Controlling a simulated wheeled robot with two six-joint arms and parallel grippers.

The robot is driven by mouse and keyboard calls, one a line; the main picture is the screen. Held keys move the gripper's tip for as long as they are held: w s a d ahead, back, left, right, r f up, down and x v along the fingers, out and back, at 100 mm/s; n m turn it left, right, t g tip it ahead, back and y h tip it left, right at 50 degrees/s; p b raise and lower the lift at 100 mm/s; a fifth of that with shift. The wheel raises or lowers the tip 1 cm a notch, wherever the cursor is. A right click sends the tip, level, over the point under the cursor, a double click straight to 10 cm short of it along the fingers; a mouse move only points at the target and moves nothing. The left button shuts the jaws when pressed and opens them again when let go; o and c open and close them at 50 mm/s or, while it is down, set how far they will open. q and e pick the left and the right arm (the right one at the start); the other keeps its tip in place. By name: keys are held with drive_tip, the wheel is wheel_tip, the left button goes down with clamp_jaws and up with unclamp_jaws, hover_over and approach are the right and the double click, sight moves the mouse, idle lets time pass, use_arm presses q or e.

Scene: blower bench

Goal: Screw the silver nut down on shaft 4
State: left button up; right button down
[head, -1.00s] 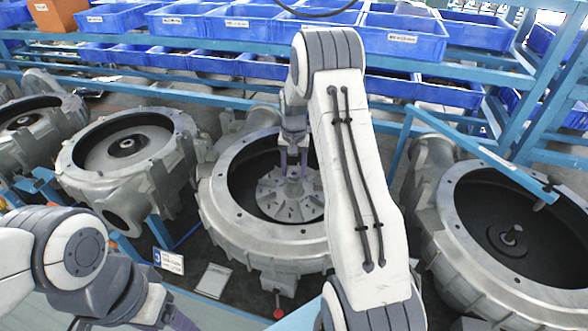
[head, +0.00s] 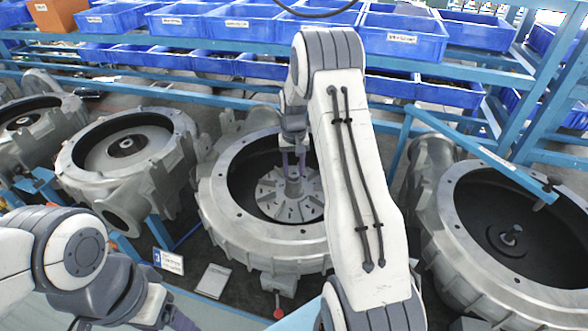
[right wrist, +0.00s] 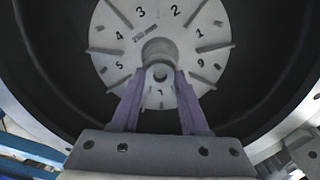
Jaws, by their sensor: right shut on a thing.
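The silver nut (right wrist: 160,73) is between the purple fingers of my right gripper (right wrist: 161,84), at the hub in the middle of a silver finned impeller (right wrist: 123,58) marked with numbers. My right gripper is shut on the nut, which sits at the shaft end in front of the hub. In the head view my right gripper (head: 293,172) points down into the middle blower housing (head: 222,208), above the impeller (head: 272,198); the nut is too small to make out there. My left gripper (head: 182,322) shows only in part at the bottom edge, so its opening is hidden.
The housing's dark inner wall (right wrist: 50,70) surrounds the impeller. Another housing (head: 450,235) with a bare shaft (head: 511,235) stands right, and more stand left. Blue bins (head: 405,38) fill the rack behind. A label card (head: 168,261) lies in front.

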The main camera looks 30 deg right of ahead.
drive_tip(key=m, duration=0.6)
drive_tip(key=shift+a, duration=0.1)
drive_tip(key=m, duration=1.7)
drive_tip(key=shift+m, duration=0.4)
drive_tip(key=c, duration=0.7)
unclamp_jaws()
drive_tip(key=shift+w+a, duration=0.1)
